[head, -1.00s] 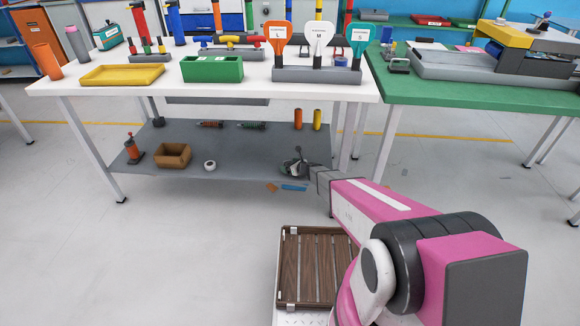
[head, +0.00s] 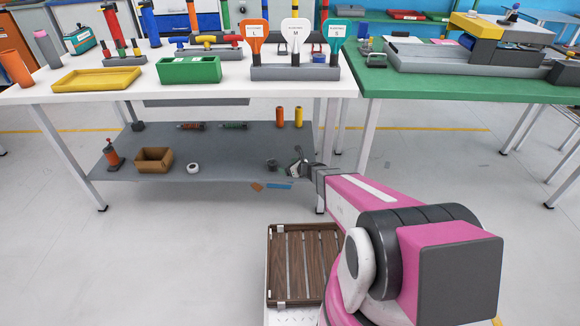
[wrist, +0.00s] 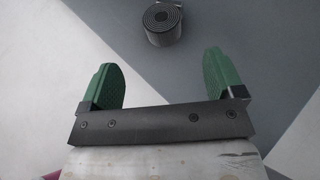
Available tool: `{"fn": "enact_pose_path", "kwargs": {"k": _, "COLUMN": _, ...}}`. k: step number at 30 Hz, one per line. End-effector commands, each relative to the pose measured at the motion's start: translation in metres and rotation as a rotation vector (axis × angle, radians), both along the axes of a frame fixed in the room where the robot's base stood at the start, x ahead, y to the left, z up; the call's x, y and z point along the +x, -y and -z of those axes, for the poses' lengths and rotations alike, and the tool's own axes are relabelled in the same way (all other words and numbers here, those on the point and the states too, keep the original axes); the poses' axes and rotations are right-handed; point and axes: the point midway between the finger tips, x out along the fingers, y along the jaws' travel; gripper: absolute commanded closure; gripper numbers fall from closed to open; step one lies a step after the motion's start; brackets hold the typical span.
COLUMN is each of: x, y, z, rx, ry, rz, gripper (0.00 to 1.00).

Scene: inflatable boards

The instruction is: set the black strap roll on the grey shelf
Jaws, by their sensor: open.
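The black strap roll (head: 272,165) rests on the grey shelf (head: 228,160) under the white table, near its front right part. It also shows in the wrist view (wrist: 163,24), with its spiral end facing the camera, on the dark grey surface. My gripper (head: 294,160) is just right of the roll, near the shelf's right end. In the wrist view its green fingers (wrist: 163,78) are spread wide with nothing between them. The roll lies beyond the fingertips, apart from them.
The shelf also holds a brown box (head: 154,160), a white tape roll (head: 193,168) and orange and yellow cylinders (head: 289,117). A table leg (head: 320,190) stands close to my arm. A slatted wooden crate (head: 303,265) is below. Orange and blue pieces lie on the floor by the shelf.

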Motion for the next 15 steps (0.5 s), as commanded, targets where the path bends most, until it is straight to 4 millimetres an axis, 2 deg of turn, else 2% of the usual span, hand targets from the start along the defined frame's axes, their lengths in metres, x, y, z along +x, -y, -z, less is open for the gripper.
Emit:
{"fn": "enact_pose_path", "kwargs": {"k": 5, "x": -0.020, "y": 0.000, "z": -0.026, "rx": -0.120, "ry": 0.084, "rz": -0.129, "gripper": 0.12}}
{"fn": "enact_pose_path", "kwargs": {"k": 8, "x": -0.040, "y": 0.001, "z": -0.048, "rx": -0.254, "ry": 0.170, "rz": -0.273, "gripper": 0.12}}
{"fn": "enact_pose_path", "kwargs": {"k": 11, "x": -0.065, "y": 0.004, "z": -0.070, "rx": -0.409, "ry": 0.269, "rz": -0.451, "gripper": 0.12}}
{"fn": "enact_pose_path", "kwargs": {"k": 15, "x": -0.106, "y": 0.018, "z": -0.102, "rx": -0.649, "ry": 0.409, "rz": -0.740, "gripper": 0.12}}
